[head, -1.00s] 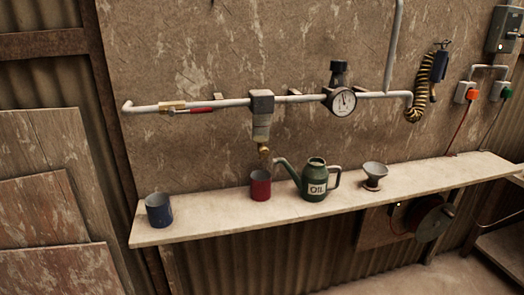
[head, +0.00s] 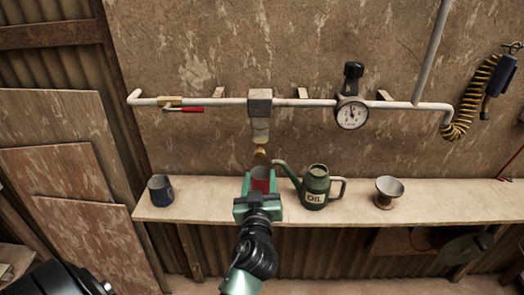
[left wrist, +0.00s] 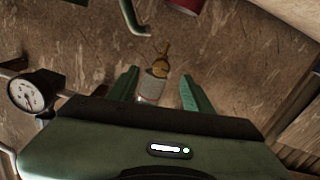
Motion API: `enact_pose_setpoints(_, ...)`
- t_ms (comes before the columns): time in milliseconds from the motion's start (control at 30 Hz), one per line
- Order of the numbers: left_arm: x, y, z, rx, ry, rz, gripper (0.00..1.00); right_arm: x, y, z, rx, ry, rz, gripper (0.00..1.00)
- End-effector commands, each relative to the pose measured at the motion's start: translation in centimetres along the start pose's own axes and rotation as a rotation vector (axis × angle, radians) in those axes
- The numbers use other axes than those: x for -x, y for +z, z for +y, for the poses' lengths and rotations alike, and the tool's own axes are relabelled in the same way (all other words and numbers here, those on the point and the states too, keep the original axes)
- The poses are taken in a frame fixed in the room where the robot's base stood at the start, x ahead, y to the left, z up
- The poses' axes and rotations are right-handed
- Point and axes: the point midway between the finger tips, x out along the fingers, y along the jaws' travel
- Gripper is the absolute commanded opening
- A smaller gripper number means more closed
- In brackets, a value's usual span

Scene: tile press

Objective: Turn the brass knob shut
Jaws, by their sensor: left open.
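The brass knob (head: 260,153) hangs under the grey filter unit (head: 260,104) on the wall pipe. In the left wrist view the knob (left wrist: 160,66) shows at the end of the pale filter bowl (left wrist: 151,88), between the lines of the two fingers. My left gripper (head: 260,178) is open and empty, with its green fingers pointing toward the wall. In the head view its fingertips are just below the knob, apart from it. It also shows in the left wrist view (left wrist: 159,73). My right gripper is not in view.
Behind my fingers stands a red mug (head: 261,173), partly hidden. The green oil can (head: 315,188) is close on its right, spout toward the knob. A blue mug (head: 160,192) and a funnel (head: 387,190) stand on the shelf (head: 446,194). A gauge (head: 352,114) sits on the pipe.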

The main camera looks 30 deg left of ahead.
Motion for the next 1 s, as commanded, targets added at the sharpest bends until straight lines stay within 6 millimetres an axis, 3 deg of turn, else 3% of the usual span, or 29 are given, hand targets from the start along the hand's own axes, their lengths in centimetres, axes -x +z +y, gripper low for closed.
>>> enact_pose_setpoints(100,-0.7,-1.2,0.0,0.01,-0.005,0.023,0.5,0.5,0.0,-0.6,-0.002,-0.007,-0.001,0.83)
enact_pose_setpoints(533,-6.9,-1.2,0.0,0.008,-0.003,0.019,0.5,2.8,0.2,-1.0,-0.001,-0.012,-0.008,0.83)
enact_pose_setpoints(933,-7.8,-0.9,-0.1,0.01,-0.003,0.017,0.5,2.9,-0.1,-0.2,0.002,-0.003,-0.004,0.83)
enact_pose_setpoints(1000,-7.8,-0.9,-0.1,0.01,-0.003,0.017,0.31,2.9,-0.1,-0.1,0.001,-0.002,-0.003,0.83)
